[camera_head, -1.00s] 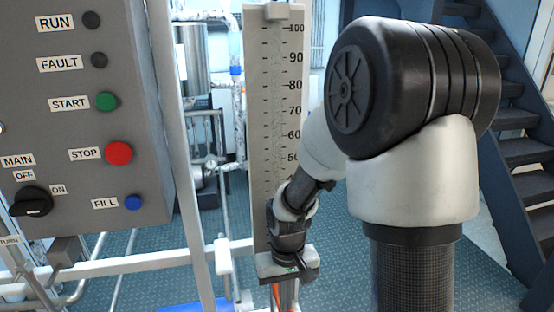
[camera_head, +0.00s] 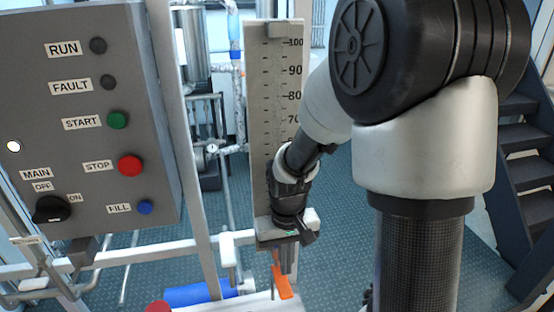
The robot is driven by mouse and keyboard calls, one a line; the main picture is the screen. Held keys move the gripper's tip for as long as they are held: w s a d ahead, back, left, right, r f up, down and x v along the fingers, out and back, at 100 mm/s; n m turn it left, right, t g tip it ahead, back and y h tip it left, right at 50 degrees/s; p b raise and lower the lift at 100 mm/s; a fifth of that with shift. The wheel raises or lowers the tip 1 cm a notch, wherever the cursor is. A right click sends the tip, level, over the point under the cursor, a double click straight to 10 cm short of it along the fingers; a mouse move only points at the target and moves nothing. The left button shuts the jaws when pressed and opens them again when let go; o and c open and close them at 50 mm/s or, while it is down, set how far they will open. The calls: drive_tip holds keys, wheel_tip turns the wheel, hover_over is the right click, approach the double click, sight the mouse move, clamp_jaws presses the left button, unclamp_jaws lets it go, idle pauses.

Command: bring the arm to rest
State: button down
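My arm (camera_head: 425,130) stands at the right of the view, bent at a large black joint near the top. Its forearm slopes down to the left. My gripper (camera_head: 286,259) hangs at the forearm's end, pointing down in front of the lower part of a tall white scale board (camera_head: 263,110). The fingers are small and dark, and their gap cannot be made out. An orange piece (camera_head: 283,283) shows just below them; whether they touch it is not clear.
A grey control panel (camera_head: 90,140) with a red STOP button (camera_head: 130,165) and a black MAIN knob (camera_head: 52,209) stands at left. White rails (camera_head: 130,258) cross low down, with a blue cylinder (camera_head: 200,294) beyond. Dark stairs (camera_head: 525,175) stand at right. Open floor (camera_head: 335,200) lies between.

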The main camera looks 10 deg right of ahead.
drive_tip(key=s+r+t+p, duration=0.1)
drive_tip(key=s+r, duration=0.5)
drive_tip(key=r, duration=0.6)
drive_tip(key=s+r+t+p, duration=0.1)
drive_tip(key=s+r+t, duration=0.3)
drive_tip(key=r, duration=0.8)
drive_tip(key=shift+s+t+p, duration=0.3)
drive_tip(key=shift+s, duration=0.6)
drive_tip(key=w+f+m+g, duration=0.3)
drive_tip(key=w+f+m, duration=0.4)
drive_tip(key=w+f, duration=0.3)
drive_tip(key=f+m+g+b, duration=0.1)
drive_tip(key=f, duration=0.5)
drive_tip(key=w+f+m+b, duration=0.1)
drive_tip(key=f+m+b, duration=0.1)
drive_tip(key=f, duration=0.5)
drive_tip(key=f+m+g+b, duration=0.1)
drive_tip(key=f+m, duration=0.1)
drive_tip(key=f, duration=0.5)
drive_tip(key=shift+w+f+g+b, duration=0.1)
drive_tip(key=shift+w+g+b, duration=0.2)
drive_tip(key=shift+w+b, duration=0.05)
